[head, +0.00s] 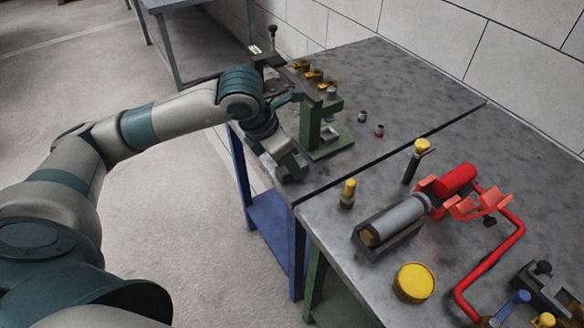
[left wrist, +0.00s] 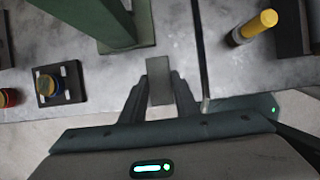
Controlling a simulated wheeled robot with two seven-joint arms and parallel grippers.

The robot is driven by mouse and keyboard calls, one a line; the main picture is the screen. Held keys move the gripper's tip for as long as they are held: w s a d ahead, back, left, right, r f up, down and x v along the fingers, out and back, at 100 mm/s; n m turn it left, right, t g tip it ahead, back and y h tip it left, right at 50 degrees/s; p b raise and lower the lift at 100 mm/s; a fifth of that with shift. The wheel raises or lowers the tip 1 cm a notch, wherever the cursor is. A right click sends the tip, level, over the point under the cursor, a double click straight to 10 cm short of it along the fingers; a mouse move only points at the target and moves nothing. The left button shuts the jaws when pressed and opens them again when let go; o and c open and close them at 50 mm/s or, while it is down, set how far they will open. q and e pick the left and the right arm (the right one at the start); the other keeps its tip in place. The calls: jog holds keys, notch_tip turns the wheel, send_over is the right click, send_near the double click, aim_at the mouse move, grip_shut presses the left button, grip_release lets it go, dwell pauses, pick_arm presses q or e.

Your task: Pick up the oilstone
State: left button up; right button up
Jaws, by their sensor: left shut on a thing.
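The oilstone (left wrist: 159,80) is a small grey rectangular block. In the left wrist view it stands between the two dark fingers of my left gripper (left wrist: 160,92), which are shut on it. In the head view my left gripper (head: 290,166) is low over the near left edge of the grey worktop (head: 428,106), just in front of a green stand (head: 313,125). The oilstone is hard to tell from the fingers there. I cannot tell whether it touches the worktop. My right gripper is not in view.
A yellow-topped piece (head: 348,192) stands to the right of the gripper. Beyond it are a grey cylinder in a dark cradle (head: 400,219), a red bent pipe (head: 488,262) and a yellow round can (head: 414,282).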

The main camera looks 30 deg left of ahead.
pick_arm(q)
jog(key=shift+r, duration=0.15)
